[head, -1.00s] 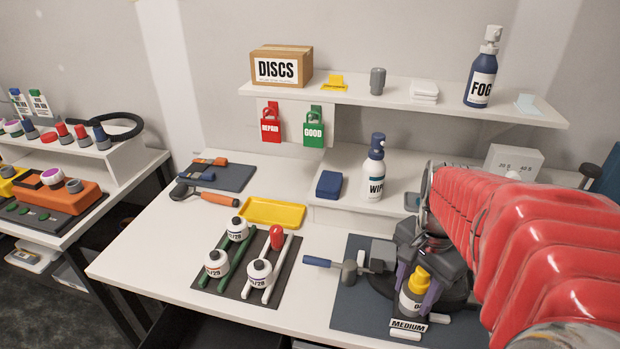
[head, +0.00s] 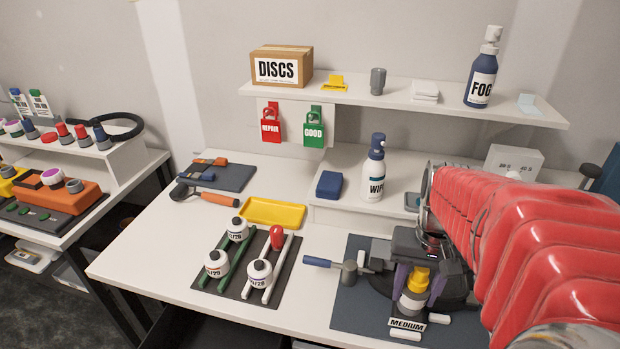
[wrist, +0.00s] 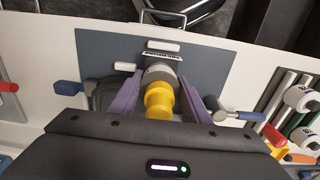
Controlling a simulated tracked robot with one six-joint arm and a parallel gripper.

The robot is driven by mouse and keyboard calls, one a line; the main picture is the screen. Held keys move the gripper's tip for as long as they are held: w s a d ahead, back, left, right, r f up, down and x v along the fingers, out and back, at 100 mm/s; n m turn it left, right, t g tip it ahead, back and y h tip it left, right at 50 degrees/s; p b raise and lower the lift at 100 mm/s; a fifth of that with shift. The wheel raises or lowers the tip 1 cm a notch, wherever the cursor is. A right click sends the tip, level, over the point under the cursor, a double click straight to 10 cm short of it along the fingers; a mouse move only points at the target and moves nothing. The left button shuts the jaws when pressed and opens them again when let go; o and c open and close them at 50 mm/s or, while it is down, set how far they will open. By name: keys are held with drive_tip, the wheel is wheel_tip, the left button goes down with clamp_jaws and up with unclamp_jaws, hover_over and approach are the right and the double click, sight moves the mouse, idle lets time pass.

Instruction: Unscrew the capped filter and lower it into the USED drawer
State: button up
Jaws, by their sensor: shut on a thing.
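The capped filter (head: 412,301) has a yellow cap (head: 417,279) and a white and grey body. It stands upright at the front of the dark blue mat, behind the MEDIUM sign (head: 406,322). My gripper (head: 414,292) has its purple fingers on both sides of the filter and is shut on it. In the wrist view the yellow cap (wrist: 159,100) and the grey body (wrist: 160,73) show between the purple fingers. The filter's base and thread are hidden. No label reading USED shows in these frames.
A dark rack (head: 236,280) with several white-bodied pieces is further left, near a yellow tray (head: 272,212). A dark opening (head: 205,330) shows below the table's front edge. A WIPE bottle (head: 373,175) stands behind.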

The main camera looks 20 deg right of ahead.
drive_tip(key=n, duration=0.6)
drive_tip(key=o, duration=1.2)
drive_tip(key=m, duration=0.5)
drive_tip(key=shift+m, duration=0.3)
drive_tip(key=m, duration=1.5)
drive_tip(key=shift+c, duration=0.3)
